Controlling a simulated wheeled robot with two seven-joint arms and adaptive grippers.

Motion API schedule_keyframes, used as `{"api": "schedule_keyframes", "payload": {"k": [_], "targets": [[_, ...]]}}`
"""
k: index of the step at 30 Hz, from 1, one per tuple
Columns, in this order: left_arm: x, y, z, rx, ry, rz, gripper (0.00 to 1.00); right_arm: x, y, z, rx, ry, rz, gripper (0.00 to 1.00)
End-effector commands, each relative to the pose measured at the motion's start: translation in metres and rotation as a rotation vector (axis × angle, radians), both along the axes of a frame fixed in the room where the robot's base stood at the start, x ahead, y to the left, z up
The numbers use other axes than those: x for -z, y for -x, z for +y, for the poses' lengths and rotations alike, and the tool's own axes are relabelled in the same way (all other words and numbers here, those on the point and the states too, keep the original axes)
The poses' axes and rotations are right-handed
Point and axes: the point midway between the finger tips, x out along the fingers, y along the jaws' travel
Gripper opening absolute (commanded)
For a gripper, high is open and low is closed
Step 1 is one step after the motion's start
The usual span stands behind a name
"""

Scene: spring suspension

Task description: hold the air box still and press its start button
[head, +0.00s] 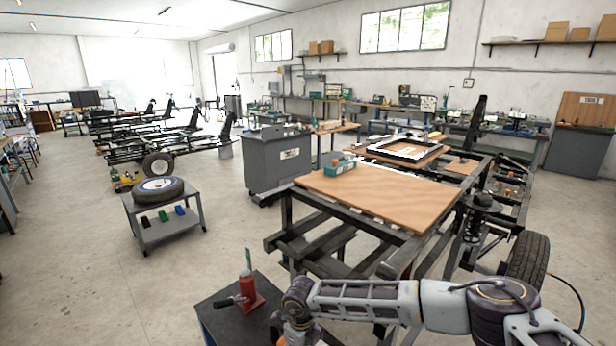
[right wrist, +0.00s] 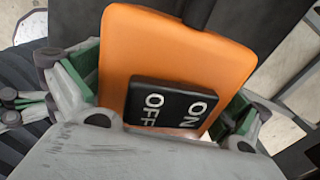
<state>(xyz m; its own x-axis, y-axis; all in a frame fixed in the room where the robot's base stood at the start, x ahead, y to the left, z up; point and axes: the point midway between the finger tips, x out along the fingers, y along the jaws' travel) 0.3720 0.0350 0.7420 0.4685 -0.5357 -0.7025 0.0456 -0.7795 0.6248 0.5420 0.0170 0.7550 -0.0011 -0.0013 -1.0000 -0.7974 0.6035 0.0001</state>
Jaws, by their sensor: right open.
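The air box (right wrist: 185,48) is orange and fills the middle of the right wrist view, tilted in the picture. A black rocker switch (right wrist: 168,106) marked ON and OFF sits on its face, partly covered at its lower edge by my gripper's grey body. My right gripper (right wrist: 160,92) is open, with one green-padded finger on each side of the box. I cannot tell whether the pads touch it. In the head view my right arm reaches left along the bottom edge, and its gripper is not clearly visible there. My left gripper is not in view.
A dark stand (head: 219,319) with a red tool (head: 248,291) is beside my right arm. A wooden-topped workbench (head: 385,198) and a wheeled chassis with a tyre (head: 528,260) lie beyond the arm. A small cart (head: 172,232) holds another tyre. Floor at left is clear.

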Motion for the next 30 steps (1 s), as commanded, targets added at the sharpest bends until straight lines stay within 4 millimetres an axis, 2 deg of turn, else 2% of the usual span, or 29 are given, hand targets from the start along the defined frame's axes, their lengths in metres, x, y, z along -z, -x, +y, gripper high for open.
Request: {"api": "schedule_keyframes", "payload": {"k": [8,24,30], "targets": [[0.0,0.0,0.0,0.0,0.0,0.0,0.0,-0.016,-0.001,0.0,0.001,-0.001,-0.001,1.0],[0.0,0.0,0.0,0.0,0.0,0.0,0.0,-0.092,0.0,0.0,0.0,-0.001,-0.002,1.0],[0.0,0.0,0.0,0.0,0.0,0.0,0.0,-0.112,0.0,0.0,0.0,0.0,0.0,1.0]]}}
